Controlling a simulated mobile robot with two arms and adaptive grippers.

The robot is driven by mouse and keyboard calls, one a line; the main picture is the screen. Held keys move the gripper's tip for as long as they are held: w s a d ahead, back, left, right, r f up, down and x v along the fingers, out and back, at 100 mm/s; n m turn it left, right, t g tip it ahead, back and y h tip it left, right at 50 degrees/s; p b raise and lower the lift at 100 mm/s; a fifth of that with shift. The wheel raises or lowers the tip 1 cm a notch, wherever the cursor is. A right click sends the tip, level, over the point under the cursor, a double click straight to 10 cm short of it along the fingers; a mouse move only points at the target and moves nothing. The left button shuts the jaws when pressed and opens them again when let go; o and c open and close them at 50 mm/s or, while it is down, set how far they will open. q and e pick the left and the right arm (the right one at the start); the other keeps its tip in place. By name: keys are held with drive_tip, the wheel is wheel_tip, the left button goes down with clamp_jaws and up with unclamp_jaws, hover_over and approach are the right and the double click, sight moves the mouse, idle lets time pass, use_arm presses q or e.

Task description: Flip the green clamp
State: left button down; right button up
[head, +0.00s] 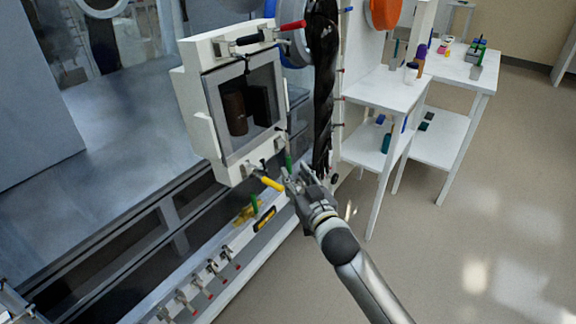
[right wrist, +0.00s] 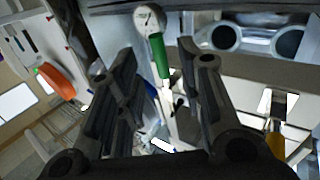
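The green clamp (head: 288,160) has a green handle and stands at the lower right corner of the white windowed box. In the right wrist view the green handle (right wrist: 160,58) lies between the two fingertips, nearly upright, with a pale metal lever below it. My right gripper (head: 297,182) is just below the clamp in the head view. In the right wrist view the right gripper (right wrist: 165,72) has its fingers spread, with gaps on both sides of the handle. I cannot tell how deep the handle sits between them. My left gripper is not seen.
The white box (head: 194,105) also carries a yellow-handled clamp (head: 271,184) close left of my gripper, plus black (head: 250,39) and red (head: 292,26) ones on top. A dark glove (head: 323,90) hangs close to the right. A white shelf (head: 380,90) stands farther right; floor is free in front.

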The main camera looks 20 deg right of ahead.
sight(290, 168)
drive_tip(key=shift+w+a, duration=0.2)
drive_tip(key=shift+w, duration=2.45)
clamp_jaws()
